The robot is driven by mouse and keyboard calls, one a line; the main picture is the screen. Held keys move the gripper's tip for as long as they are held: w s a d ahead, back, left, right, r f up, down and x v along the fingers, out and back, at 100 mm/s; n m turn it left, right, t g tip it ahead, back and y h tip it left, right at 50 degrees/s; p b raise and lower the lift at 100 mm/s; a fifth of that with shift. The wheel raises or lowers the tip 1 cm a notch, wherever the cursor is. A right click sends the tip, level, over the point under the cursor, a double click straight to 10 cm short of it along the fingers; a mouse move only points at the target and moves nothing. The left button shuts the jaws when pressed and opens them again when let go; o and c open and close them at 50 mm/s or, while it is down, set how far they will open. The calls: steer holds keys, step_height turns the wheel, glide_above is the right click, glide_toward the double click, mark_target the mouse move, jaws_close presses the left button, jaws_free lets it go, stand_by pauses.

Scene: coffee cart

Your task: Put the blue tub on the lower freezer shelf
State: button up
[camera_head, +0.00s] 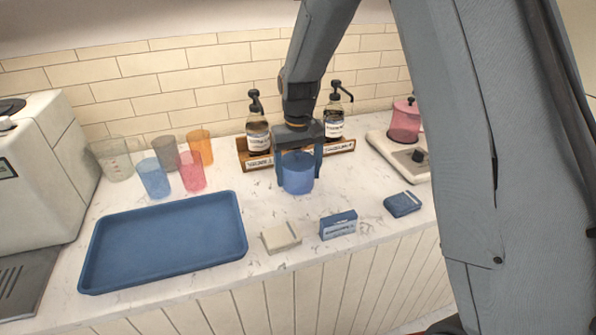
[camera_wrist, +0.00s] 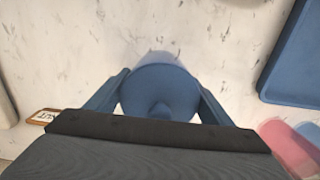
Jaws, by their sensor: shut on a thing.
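The blue tub (camera_head: 298,174) is a small round container in front of the wooden syrup rack in the head view. My gripper (camera_head: 299,178) comes down over it from above, with one finger on each side, and is shut on it. In the wrist view the tub (camera_wrist: 160,92) sits between the two fingers of my gripper (camera_wrist: 160,98), with a small knob on its top. The tub is on or just above the marble counter; I cannot tell which. No freezer or freezer shelf shows in either view.
A blue tray (camera_head: 165,240) lies at the left of the counter (camera_head: 240,290). Several coloured cups (camera_head: 192,172) stand behind it. The syrup rack (camera_head: 258,162) is close behind the tub.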

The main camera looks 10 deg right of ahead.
steer(key=o, duration=1)
steer(key=shift+f, duration=0.15)
steer(key=o, duration=0.4)
